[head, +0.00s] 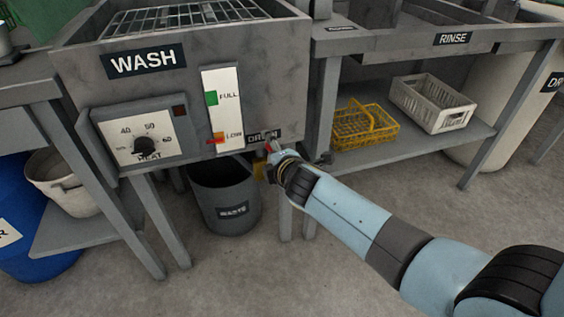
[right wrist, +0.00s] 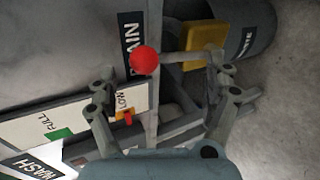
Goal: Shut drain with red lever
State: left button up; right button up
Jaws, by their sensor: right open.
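The red lever's round knob (right wrist: 145,60) shows in the right wrist view, on a grey rod that runs right to a yellow valve body (right wrist: 205,45). My right gripper (right wrist: 165,82) is open, with one finger on each side below the knob in that view; whether either touches the lever I cannot tell. In the head view a bit of red knob (head: 268,148) shows at the tip of my right gripper (head: 273,150), by the DRAIN label (head: 258,136); the gripper hides most of the lever. The yellow valve (head: 259,168) shows under the wash tank's edge. My left gripper is not in view.
The grey WASH tank (head: 85,75) has a heat dial (head: 145,146) and a level gauge (head: 226,105) with its red marker at LOW. A dark waste bucket (head: 205,190) stands below. A yellow basket (head: 360,125) and a white crate (head: 432,100) sit on the rinse bench's shelf.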

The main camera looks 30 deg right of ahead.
jog(key=v, duration=0.9)
jog(key=shift+s, duration=0.3)
jog(key=shift+r, duration=0.15)
